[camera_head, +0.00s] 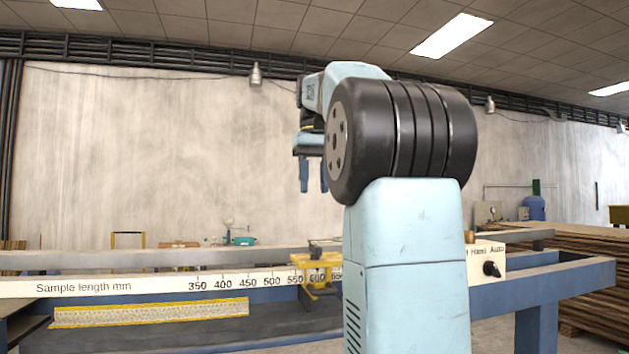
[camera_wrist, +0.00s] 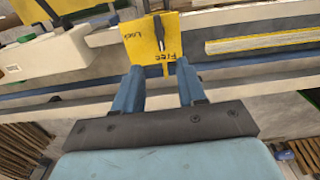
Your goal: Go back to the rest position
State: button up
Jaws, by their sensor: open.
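My gripper (camera_head: 314,176) hangs in the air above the bench in the head view, with its two blue fingers pointing down. In the wrist view my gripper (camera_wrist: 158,78) shows two blue fingers spread apart with nothing between them. Beyond the fingertips is a yellow plate (camera_wrist: 142,42) marked "Lock" and "Free", with a dark lever on it. The yellow clamp (camera_head: 316,262) also shows in the head view, on the ruler near the 600 mark, below my gripper and apart from it.
The ruler (camera_head: 150,283) marked "Sample length mm" runs along the bench. A patterned yellow strip (camera_head: 150,312) lies in front of it. A control box (camera_head: 487,262) with a black knob stands at the right. Stacked boards (camera_head: 590,290) are at the far right. The air around my gripper looks clear.

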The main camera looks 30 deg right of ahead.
jog(key=shift+r, duration=0.15)
dwell(0.4)
jog(key=s+a+f+n+t, duration=0.1)
jog(key=s+a+f, duration=0.4)
jog(key=f, duration=0.5)
jog(key=s+a+f+n+t, duration=0.1)
jog(key=s+a+f+t, duration=0.1)
jog(key=s+a+f, duration=0.4)
jog(key=s+a+f+n+t, duration=0.1)
jog(key=s+a+f, duration=0.4)
jog(key=f, duration=1)
jog(key=shift+s+a+t, duration=0.4)
jog(key=shift+s+t, duration=0.4)
jog(key=shift+s, duration=0.15)
